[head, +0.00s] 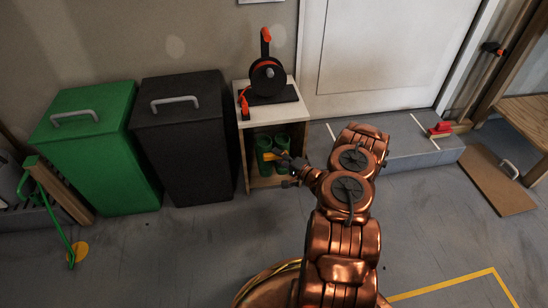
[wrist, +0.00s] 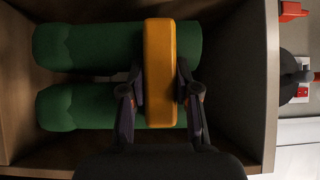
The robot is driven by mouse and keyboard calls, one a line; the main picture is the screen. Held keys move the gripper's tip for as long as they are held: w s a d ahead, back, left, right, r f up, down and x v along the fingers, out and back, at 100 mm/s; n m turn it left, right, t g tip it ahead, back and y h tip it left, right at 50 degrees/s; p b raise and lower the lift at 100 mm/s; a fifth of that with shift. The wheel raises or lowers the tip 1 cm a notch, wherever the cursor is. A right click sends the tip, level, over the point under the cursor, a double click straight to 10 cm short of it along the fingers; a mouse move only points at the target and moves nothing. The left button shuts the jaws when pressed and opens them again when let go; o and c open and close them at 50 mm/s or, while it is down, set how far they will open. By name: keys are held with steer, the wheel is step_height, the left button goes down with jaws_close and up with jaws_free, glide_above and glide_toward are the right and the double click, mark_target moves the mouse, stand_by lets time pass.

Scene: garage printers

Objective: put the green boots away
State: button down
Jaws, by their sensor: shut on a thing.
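The green boots (head: 264,147) stand upright side by side inside the open lower compartment of a small cabinet (head: 243,163). A yellow-orange bar (wrist: 160,100) runs across both boots, which also show in the wrist view (wrist: 85,47). My gripper (head: 286,158) reaches into the front of the compartment. In the wrist view its two fingers (wrist: 159,75) are shut on the bar from both sides. The boots lie within the compartment's walls. Whether they touch its floor is hard to tell.
A black and orange reel (head: 267,76) sits on the cabinet's white top. A black bin (head: 186,140) and a green bin (head: 100,145) stand to the left. A low grey step (head: 398,150) lies to the right, before the door.

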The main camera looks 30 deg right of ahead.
steer(key=w+d, duration=0.1)
steer(key=w, duration=0.1)
steer(key=w+d+b, duration=0.1)
steer(key=w, duration=0.1)
steer(key=w+b, duration=0.1)
steer(key=w, duration=0.1)
steer(key=shift+w+d, duration=0.15)
steer(key=shift+d, duration=0.25)
steer(key=shift+w+f+b, duration=0.25)
steer(key=shift+f+b, duration=0.25)
steer(key=shift+f, duration=0.25)
steer(key=shift+d+f+b, duration=0.1)
steer(key=shift+f+b, duration=0.45)
steer(key=shift+f, duration=0.6)
step_height(320, 180, down, 3)
steer(key=shift+w+f+b, duration=0.1)
steer(key=shift+w+b, duration=0.05)
steer(key=shift+b, duration=1)
steer(key=c, duration=0.8)
jaws_free()
steer(key=shift+c, duration=0.2)
steer(key=shift+d, duration=0.1)
